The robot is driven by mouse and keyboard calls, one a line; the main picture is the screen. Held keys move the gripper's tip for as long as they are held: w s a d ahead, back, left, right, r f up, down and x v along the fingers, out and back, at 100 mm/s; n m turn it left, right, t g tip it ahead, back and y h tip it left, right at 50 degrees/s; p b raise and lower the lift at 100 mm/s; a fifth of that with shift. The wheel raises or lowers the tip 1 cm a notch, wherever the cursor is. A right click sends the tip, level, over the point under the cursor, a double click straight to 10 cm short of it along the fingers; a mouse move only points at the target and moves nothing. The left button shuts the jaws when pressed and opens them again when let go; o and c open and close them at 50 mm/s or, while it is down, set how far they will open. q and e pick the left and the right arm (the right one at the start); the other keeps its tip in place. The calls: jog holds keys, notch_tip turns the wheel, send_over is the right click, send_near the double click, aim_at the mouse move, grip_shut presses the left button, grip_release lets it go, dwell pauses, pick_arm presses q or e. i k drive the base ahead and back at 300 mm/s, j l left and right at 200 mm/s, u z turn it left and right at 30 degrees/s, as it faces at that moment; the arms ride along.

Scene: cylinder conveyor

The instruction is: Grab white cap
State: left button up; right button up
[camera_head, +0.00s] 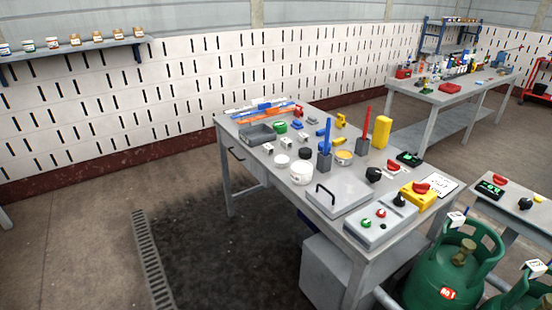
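A flat, round white cap (282,161) lies on the near left part of the grey workbench (268,171). A white round container (301,173) stands just to its right and nearer the front. A black round cap (305,153) lies to the right of the white cap, and a green one (280,127) lies farther back. Neither of my grippers is in view, so nothing is seen touching the white cap.
A grey tray (257,135), small white blocks and blue and red upright tools stand around the caps. A lidded grey box (338,196) and a button panel (381,228) fill the bench's right end. Green gas cylinders (448,265) stand at right. Floor left of the bench is clear.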

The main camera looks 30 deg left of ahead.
aim_at(281, 161)
jog(key=i+j, duration=0.2)
jog(key=j, duration=0.4)
jog(key=i+j+z, duration=0.15)
jog(key=j, duration=0.45)
jog(key=i+j, duration=0.2)
jog(key=j, duration=0.45)
jog(key=i+j+z, duration=0.15)
jog(key=j, duration=0.45)
jog(key=i+j, duration=0.1)
jog(key=j, duration=0.55)
jog(key=i+j+z, duration=0.15)
jog(key=j, duration=1.1)
jog(key=i+z, duration=0.05)
jog(key=i, duration=0.05)
